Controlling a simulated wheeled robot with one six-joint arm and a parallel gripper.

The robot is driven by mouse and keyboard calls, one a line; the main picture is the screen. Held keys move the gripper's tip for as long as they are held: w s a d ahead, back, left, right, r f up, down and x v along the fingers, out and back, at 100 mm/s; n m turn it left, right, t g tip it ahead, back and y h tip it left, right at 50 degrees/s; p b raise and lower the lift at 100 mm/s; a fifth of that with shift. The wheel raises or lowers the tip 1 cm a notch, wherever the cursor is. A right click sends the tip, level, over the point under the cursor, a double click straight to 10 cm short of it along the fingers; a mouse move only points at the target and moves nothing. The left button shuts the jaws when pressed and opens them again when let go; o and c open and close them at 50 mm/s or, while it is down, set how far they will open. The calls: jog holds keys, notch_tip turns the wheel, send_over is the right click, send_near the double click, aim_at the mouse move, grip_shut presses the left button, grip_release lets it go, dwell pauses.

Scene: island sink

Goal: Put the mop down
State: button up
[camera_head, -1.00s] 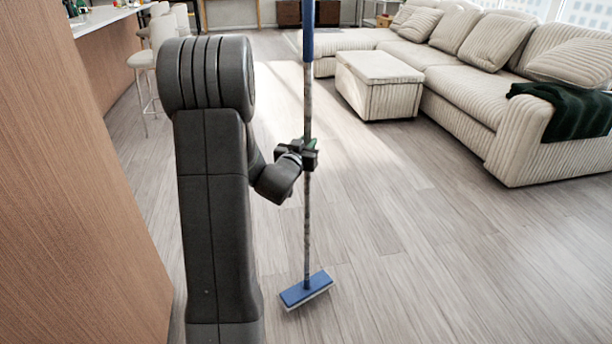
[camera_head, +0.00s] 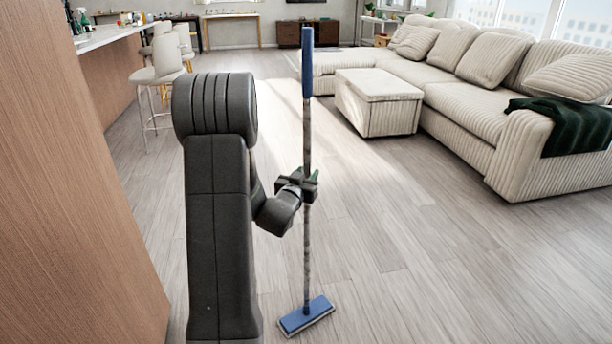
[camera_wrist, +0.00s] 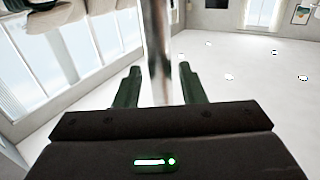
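The mop stands upright, with a blue grip at its top (camera_head: 307,65), a thin grey pole (camera_head: 306,240) and a flat blue head (camera_head: 306,317) low over the floor. I cannot tell whether the head touches the floor. My gripper (camera_head: 304,186) is around the pole at mid-height and shut on it. In the wrist view, the pole (camera_wrist: 158,50) runs between the two dark green fingers of my gripper (camera_wrist: 158,85). The wrist view does not show the mop head.
A wood-panelled counter side (camera_head: 70,190) stands close on the left. White stools (camera_head: 157,75) are beyond it. A beige ottoman (camera_head: 377,103) and sofa (camera_head: 470,110) are at the far right, with a dark green blanket (camera_head: 565,122). The wooden floor (camera_head: 430,260) around the mop is clear.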

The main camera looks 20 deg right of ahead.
jog(key=shift+o, duration=0.5)
jog(key=shift+r, duration=0.1)
jog(key=shift+r, duration=0.2)
jog(key=p+v, duration=0.1)
jog(key=v, duration=1.1)
